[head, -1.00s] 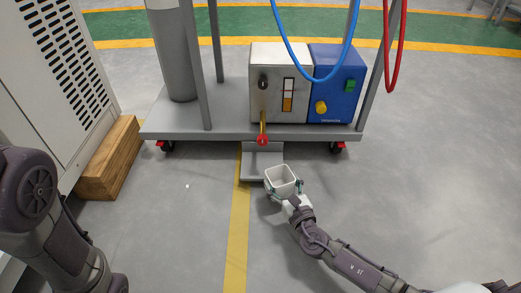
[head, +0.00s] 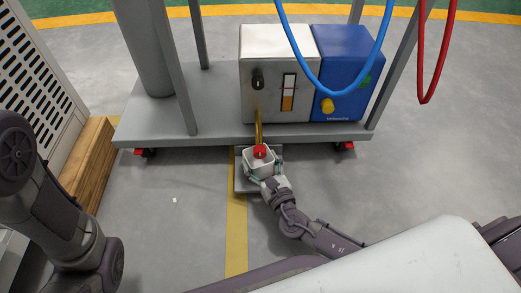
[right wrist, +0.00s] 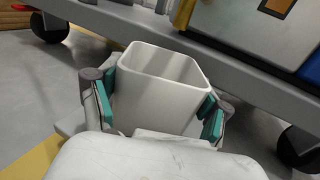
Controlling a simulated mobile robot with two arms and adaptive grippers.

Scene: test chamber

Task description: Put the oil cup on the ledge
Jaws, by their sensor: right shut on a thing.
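The oil cup (head: 257,172) is a white, square, open-topped cup. My right gripper (head: 264,176) is shut on it, with teal pads on opposite sides. The right wrist view shows the cup (right wrist: 158,100) roughly upright and its visible inside empty. The ledge (head: 243,184) is a small grey plate low at the front of the trolley. The cup is over it in the head view, and whether it touches is hidden. A red tap knob (head: 261,152) on a brass pipe overlaps the cup's opening. My left arm is at the left; its gripper is out of view.
The grey trolley (head: 205,132) carries a white and blue machine (head: 345,75). A blue hose (head: 300,60) and a red hose (head: 435,75) hang at the right. A wooden beam (head: 85,165) lies at the left. The floor right of my right arm is clear.

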